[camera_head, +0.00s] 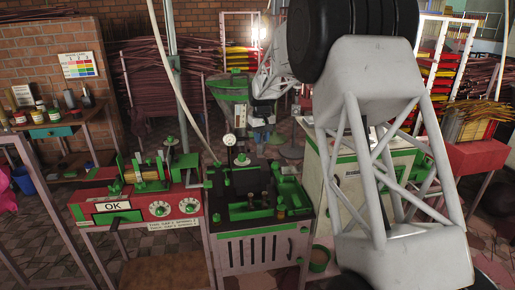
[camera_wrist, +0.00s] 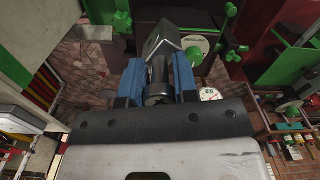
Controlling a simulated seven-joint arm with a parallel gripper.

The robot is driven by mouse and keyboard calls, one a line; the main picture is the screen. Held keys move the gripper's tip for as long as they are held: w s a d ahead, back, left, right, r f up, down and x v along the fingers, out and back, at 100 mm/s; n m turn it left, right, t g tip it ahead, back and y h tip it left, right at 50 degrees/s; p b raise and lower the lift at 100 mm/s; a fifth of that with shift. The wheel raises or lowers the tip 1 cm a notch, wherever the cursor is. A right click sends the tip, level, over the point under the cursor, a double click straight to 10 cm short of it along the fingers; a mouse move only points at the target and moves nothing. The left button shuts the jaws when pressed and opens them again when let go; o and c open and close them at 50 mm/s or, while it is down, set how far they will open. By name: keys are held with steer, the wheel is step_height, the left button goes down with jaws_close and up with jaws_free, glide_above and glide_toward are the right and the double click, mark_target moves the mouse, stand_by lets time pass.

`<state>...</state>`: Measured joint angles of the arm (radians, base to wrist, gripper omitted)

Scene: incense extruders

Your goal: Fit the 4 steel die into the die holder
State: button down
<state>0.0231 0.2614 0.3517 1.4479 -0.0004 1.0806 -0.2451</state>
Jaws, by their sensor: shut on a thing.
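Small upright brass-coloured pieces (camera_head: 265,198) stand on that machine's top. I cannot make out the die holder for certain.
A dial gauge (camera_head: 229,140) stands on a post at the machine's back; a gauge face (camera_wrist: 210,94) shows beside the fingers. A red bench (camera_head: 140,198) with an OK sign stands left. A white-and-green cabinet (camera_head: 345,180) stands right, partly behind my arm. Incense racks line the back.

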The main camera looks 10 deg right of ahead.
steer(key=w+d+f+n, duration=0.5)
steer(key=w+d+n, duration=0.1)
steer(key=w, duration=0.4)
steer(key=shift+w+d, duration=0.25)
steer(key=shift+d, duration=0.2)
steer(key=shift+f, duration=0.25)
steer(key=shift+f, duration=2.8)
steer(key=shift+f, duration=2)
stand_by(1.5)
